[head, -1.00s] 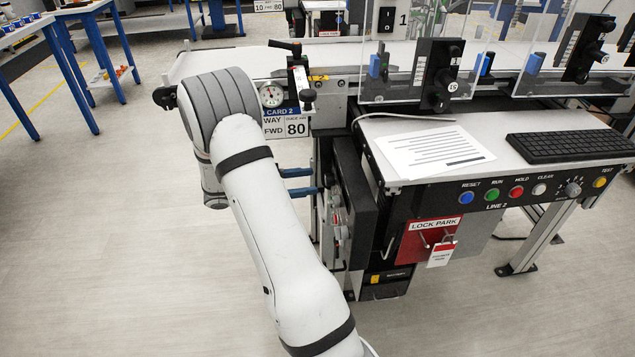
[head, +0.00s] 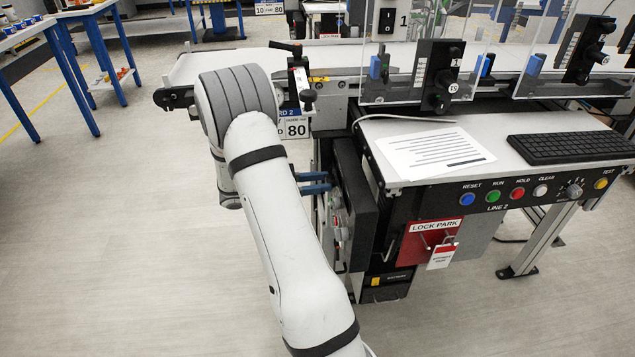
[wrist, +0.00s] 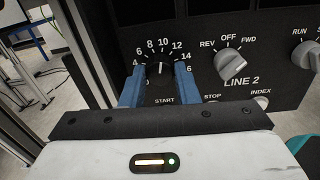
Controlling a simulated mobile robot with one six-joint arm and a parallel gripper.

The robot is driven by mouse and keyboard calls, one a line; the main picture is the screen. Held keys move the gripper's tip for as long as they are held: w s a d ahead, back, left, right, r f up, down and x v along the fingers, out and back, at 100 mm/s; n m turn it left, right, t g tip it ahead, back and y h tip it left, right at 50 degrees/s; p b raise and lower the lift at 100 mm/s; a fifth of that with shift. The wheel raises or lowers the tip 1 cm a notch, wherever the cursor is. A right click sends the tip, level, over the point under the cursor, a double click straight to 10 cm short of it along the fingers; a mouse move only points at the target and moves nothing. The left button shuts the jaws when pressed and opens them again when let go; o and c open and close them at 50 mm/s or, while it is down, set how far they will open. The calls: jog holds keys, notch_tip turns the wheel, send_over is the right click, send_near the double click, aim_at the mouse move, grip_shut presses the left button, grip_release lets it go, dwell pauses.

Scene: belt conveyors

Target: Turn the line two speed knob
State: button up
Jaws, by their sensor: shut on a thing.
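The line two speed knob (wrist: 158,76) is a dark dial with a white pointer line, set in a black panel under a printed scale that runs from about 4 to 16. Its pointer stands nearly upright, around the 10 mark. My gripper (wrist: 160,71) has its two blue fingers on either side of the knob, shut on it. In the head view, the gripper's blue fingers (head: 314,183) reach the side panel below the conveyor end; the knob itself is hidden there.
A grey REV/OFF/FWD selector (wrist: 230,64) sits right of the knob above the LINE 2 label, and a RUN selector (wrist: 307,54) is further right. STOP and INDEX controls lie below. In the head view, a desk panel (head: 500,200) with coloured buttons is at the right; open floor lies left.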

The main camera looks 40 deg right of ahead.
jog(key=shift+w+a, duration=0.1)
jog(key=shift+a, duration=0.05)
jog(key=shift+c, duration=1)
jog(key=shift+d+r+n+p, duration=0.25)
jog(key=shift+n+p, duration=0.15)
jog(key=shift+p, duration=0.6)
jog(key=n+p, duration=0.1)
jog(key=p, duration=0.1)
jog(key=n+p, duration=0.1)
jog(key=p, duration=0.1)
jog(key=shift+r, duration=0.25)
jog(key=n+p, duration=0.4)
jog(key=p, duration=0.2)
jog(key=n+p, duration=0.4)
jog(key=n, duration=0.1)
jog(key=shift+w+f+n+y+p, duration=0.1)
jog(key=shift+f+n+y+p, duration=0.1)
jog(key=shift+n+y+p, duration=0.15)
jog(key=shift+f+n+p, duration=0.2)
jog(key=shift+n+p, duration=1.15)
jog(key=shift+n, duration=1.1)
